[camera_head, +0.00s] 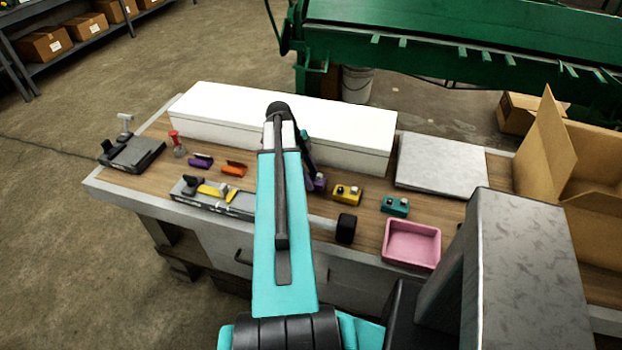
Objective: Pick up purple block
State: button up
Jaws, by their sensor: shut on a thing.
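The purple block (319,183) shows just right of my teal arm on the wooden workbench, left of the yellow block. It is small, and part of it is hidden behind the arm and gripper. My gripper (308,163) reaches down beside the far end of the arm; only a dark part of it shows. It is shut on the purple block. Whether the block still touches the bench is hard to tell.
A yellow block (347,195) and a teal block (394,206) stand to the right, with a pink tray (412,244) in front. A long white box (225,117) lies behind. A black-headed mallet (346,228) and several small tools lie nearby. A cardboard box (545,155) stands right.

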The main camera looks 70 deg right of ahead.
jog(key=shift+r+b, duration=1.2)
jog(key=shift+r, duration=3.3)
